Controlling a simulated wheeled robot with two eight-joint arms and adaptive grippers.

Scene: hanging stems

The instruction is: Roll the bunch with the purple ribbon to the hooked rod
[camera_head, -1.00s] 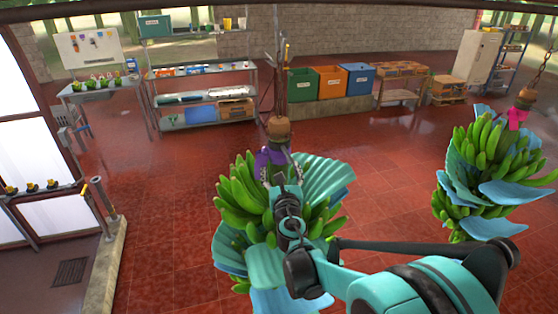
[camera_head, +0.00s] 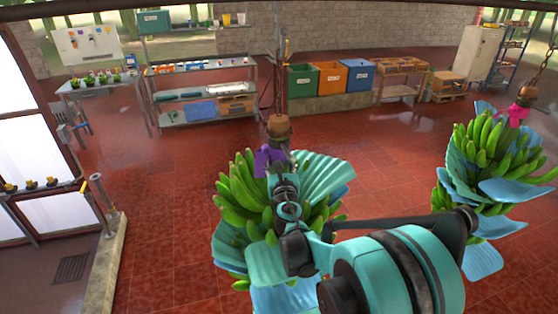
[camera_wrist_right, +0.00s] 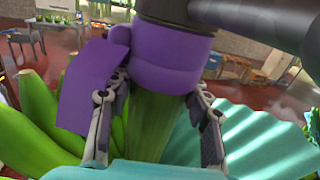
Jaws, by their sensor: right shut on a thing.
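The bunch with the purple ribbon (camera_head: 238,205) hangs in the middle of the head view, green bananas with blue-green sheets among them. Its purple ribbon (camera_head: 268,158) is wrapped near the top of the stem, under a brown cap (camera_head: 278,128). My right gripper (camera_head: 282,165) is at the stem just below the ribbon. In the right wrist view, the two fingers of my right gripper (camera_wrist_right: 155,125) stand on either side of the green stem (camera_wrist_right: 150,125), shut on it under the purple ribbon (camera_wrist_right: 170,60). The hooked rod cannot be told for certain. My left gripper is not in view.
A second bunch with a pink ribbon (camera_head: 490,150) hangs at the right. Shelves (camera_head: 205,95) and coloured bins (camera_head: 330,80) line the back. Red floor between is open.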

